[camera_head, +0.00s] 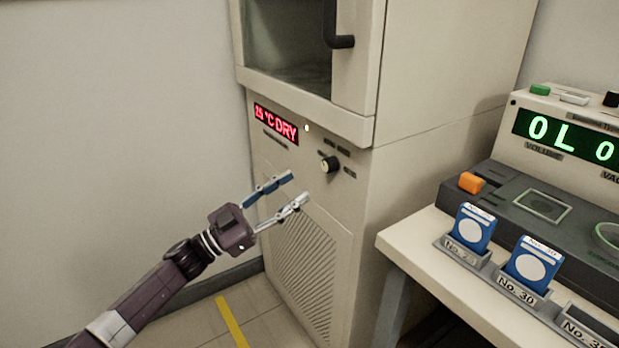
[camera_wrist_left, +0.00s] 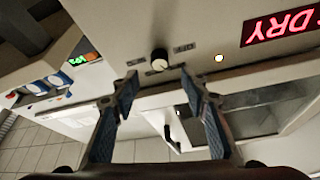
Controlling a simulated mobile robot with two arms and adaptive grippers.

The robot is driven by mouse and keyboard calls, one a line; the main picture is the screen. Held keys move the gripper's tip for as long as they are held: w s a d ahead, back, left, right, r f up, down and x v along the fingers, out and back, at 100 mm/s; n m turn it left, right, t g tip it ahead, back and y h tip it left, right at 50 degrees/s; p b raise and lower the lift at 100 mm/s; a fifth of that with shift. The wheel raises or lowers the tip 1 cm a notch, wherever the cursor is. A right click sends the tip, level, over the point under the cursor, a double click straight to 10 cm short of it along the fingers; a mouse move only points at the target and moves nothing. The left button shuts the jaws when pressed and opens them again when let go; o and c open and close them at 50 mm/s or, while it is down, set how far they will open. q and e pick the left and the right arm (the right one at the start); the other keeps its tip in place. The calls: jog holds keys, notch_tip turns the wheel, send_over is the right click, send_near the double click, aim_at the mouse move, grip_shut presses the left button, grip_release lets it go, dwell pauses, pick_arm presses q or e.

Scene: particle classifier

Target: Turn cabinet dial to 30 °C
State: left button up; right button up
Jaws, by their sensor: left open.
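The cabinet (camera_head: 420,90) is beige, and its red display (camera_head: 276,123) reads "25 °C DRY", the first digits being small and slanted. The dial (camera_head: 330,164) is a small dark knob with a pale face, set on the front panel right of and below the display. My left gripper (camera_head: 296,187) is open and empty, in front of the vent grille, lower left of the dial and apart from it. In the left wrist view the dial (camera_wrist_left: 159,58) appears beyond the gap between the open fingertips (camera_wrist_left: 160,85). My right gripper is not in view.
A white table (camera_head: 408,243) stands at the right, bearing a dark grey instrument (camera_head: 488,196) and blue cards in labelled holders. The cabinet's window door with a black handle (camera_head: 338,40) is above. Floor with a yellow stripe (camera_head: 231,322) is clear below.

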pick_arm(q)
jog(key=shift+v, duration=1.85)
jog(key=shift+d, duration=0.15)
